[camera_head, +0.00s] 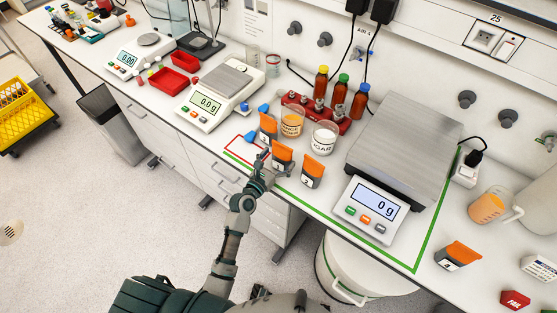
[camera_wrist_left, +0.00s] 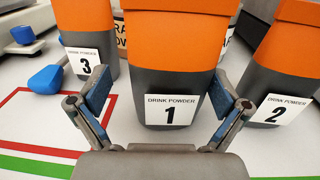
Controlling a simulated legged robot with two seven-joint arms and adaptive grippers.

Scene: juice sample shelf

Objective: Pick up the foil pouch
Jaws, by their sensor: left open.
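Several orange-and-grey foil pouches stand on the bench. The pouch labelled 1 (camera_head: 282,153) is straight ahead of my left gripper (camera_head: 262,163). In the left wrist view, pouch 1 (camera_wrist_left: 172,60) fills the middle, between and beyond the two open fingers (camera_wrist_left: 160,95); I cannot tell whether they touch it. Pouch 3 (camera_wrist_left: 86,30) is to its left and pouch 2 (camera_wrist_left: 278,70) to its right, both close by. Pouch 4 (camera_head: 457,255) lies apart at the right, near the front edge. My right gripper is not in view.
A red outline (camera_head: 236,152) is on the bench left of the gripper. Jars (camera_head: 324,138) and a red bottle rack (camera_head: 330,117) stand behind the pouches. A large scale (camera_head: 405,145) is to the right, a smaller scale (camera_head: 205,106) to the left. Blue scoops (camera_wrist_left: 48,78) lie near pouch 3.

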